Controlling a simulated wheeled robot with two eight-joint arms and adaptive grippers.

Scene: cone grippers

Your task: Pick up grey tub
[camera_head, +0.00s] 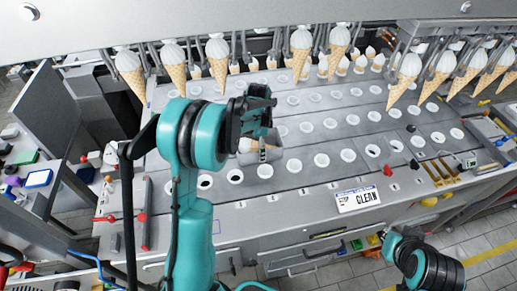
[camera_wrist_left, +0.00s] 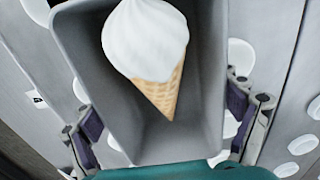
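The grey tub (camera_head: 262,157) stands at the middle of the steel counter in the head view, partly hidden by my left gripper (camera_head: 264,128). In the left wrist view the grey tub (camera_wrist_left: 185,146) fills the middle, tilted in the picture. A white-topped ice cream cone (camera_wrist_left: 150,50) appears to lie inside it. The fingers of my left gripper (camera_wrist_left: 165,118) sit on either side of the tub. Slivers of white rings show between the fingers and its walls, so the gripper looks open around it. Of my right arm only a dark and teal part shows at the lower right.
The counter (camera_head: 300,190) has rows of white-rimmed holes. Several ice cream cones (camera_head: 301,50) hang in holders along the back. A "CLEAN" sign (camera_head: 357,198) lies near the front edge. A side shelf with a blue-framed device (camera_head: 38,179) is at the left.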

